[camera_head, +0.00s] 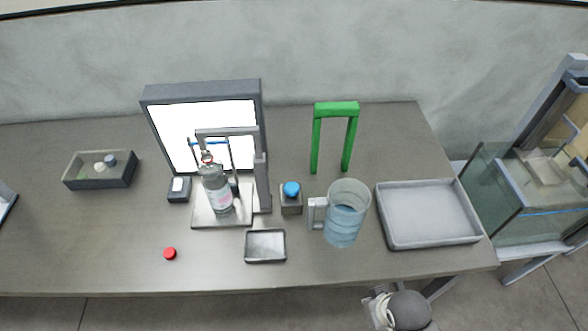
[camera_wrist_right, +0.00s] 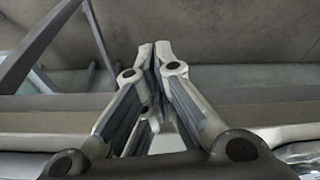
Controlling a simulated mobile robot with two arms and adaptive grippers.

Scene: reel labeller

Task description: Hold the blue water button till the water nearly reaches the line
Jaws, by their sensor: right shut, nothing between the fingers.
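The blue water button (camera_head: 291,189) sits on a small dark box, right of the filling stand. A clear bottle (camera_head: 217,192) with a pinkish label stands upright on the stand's pale plate (camera_head: 205,217), under the grey frame (camera_head: 228,131). Its water level and fill line are too small to make out. My right gripper (camera_wrist_right: 155,50) is shut and empty in the right wrist view, with its fingertips together. In the head view part of my right arm shows at the bottom edge, well apart from the button. My left gripper is not in view.
A jug (camera_head: 345,215) of bluish water stands right of the button, by a grey tray (camera_head: 430,213). A green frame (camera_head: 335,108) stands behind. A small dish (camera_head: 265,246) and red cap (camera_head: 169,254) lie in front. A lit panel (camera_head: 180,120) and dark bin (camera_head: 100,180) are left.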

